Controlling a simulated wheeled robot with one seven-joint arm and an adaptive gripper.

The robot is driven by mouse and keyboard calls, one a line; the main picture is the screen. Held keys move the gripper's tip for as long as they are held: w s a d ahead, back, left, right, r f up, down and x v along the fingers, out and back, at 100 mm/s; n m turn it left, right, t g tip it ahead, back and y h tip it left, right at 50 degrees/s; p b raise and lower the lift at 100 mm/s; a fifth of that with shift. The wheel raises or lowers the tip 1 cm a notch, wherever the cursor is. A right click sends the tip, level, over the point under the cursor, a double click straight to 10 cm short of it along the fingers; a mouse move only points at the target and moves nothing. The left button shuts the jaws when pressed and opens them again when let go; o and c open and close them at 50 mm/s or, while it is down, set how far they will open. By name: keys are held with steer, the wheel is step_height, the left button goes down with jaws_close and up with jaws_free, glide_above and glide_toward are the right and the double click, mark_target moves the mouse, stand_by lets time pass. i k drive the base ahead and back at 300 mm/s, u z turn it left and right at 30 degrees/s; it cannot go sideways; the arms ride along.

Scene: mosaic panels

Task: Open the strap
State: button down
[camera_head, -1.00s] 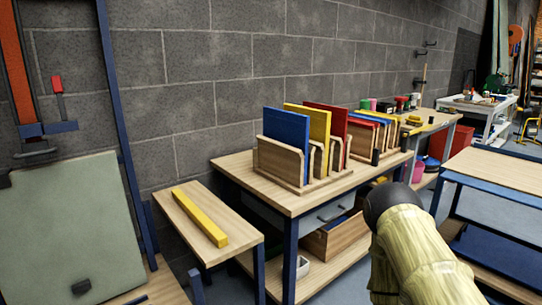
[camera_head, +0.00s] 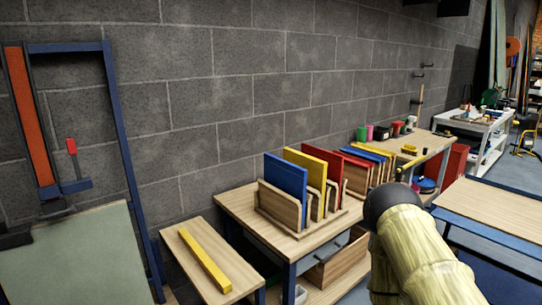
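An orange strip (camera_head: 27,115) in a dark edging stands upright at the far left, against a blue frame (camera_head: 122,130). It may be the strap, but I cannot tell for sure. At its lower end sits a blue bracket (camera_head: 76,186) with a short red-topped lever (camera_head: 71,147) pointing up. A grey-green panel (camera_head: 90,255) lies below it, its lower part cut off by the picture edge. A pale yellow link of my arm with a dark round end shows at lower right, well away from the strip. My gripper is not in view.
A low bench (camera_head: 240,278) with a yellow bar (camera_head: 205,260) stands right of the panel. Beyond it a table (camera_head: 235,203) carries wooden racks with blue, yellow and red boards. Another table (camera_head: 490,203) is at right. A block wall (camera_head: 235,80) closes the back.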

mark_target(53, 208)
steer(key=u, duration=0.7)
steer(key=k, duration=0.3)
steer(key=u, duration=1.15)
